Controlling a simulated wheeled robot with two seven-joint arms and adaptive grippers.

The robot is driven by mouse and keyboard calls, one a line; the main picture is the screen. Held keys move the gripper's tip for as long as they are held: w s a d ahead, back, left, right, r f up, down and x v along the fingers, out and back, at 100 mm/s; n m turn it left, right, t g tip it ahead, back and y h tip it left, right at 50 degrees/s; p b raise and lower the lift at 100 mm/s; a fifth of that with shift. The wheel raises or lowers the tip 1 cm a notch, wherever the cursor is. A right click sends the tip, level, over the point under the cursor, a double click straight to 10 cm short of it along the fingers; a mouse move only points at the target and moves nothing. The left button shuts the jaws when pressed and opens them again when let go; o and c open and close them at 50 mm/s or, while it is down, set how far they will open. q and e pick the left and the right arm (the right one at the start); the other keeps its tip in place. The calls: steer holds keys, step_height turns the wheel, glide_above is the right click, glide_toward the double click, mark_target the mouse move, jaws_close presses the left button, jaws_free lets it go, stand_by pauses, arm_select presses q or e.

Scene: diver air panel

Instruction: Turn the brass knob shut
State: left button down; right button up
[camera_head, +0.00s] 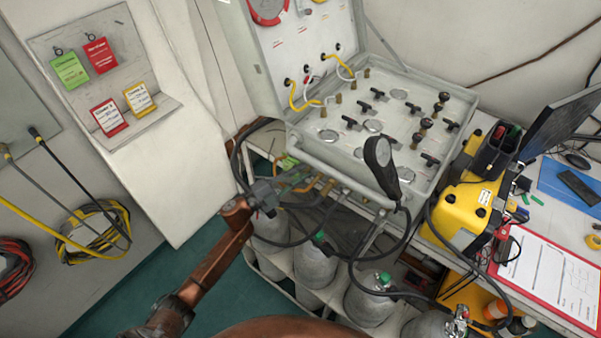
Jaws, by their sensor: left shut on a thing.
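The open grey air panel case (430,88) stands on the bench, with several black-handled valves and small brass fittings on its face. My left gripper (303,177) is at the lower left front edge of the case. Its jaws are shut on a brass knob (326,187) among the brass fittings and hoses there. The fingers hide part of the knob, and its turn angle cannot be read. My right gripper is out of view.
A yellow case (468,208) and a red clipboard (548,275) lie to the right.

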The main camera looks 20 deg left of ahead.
arm_select(q)
steer(key=shift+f, duration=0.1)
stand_by(0.3)
steer(key=c, duration=2.1)
jaws_free()
steer(key=shift+s+a, duration=0.1)
steer(key=v, duration=1.1)
steer(key=shift+s+a, duration=0.3)
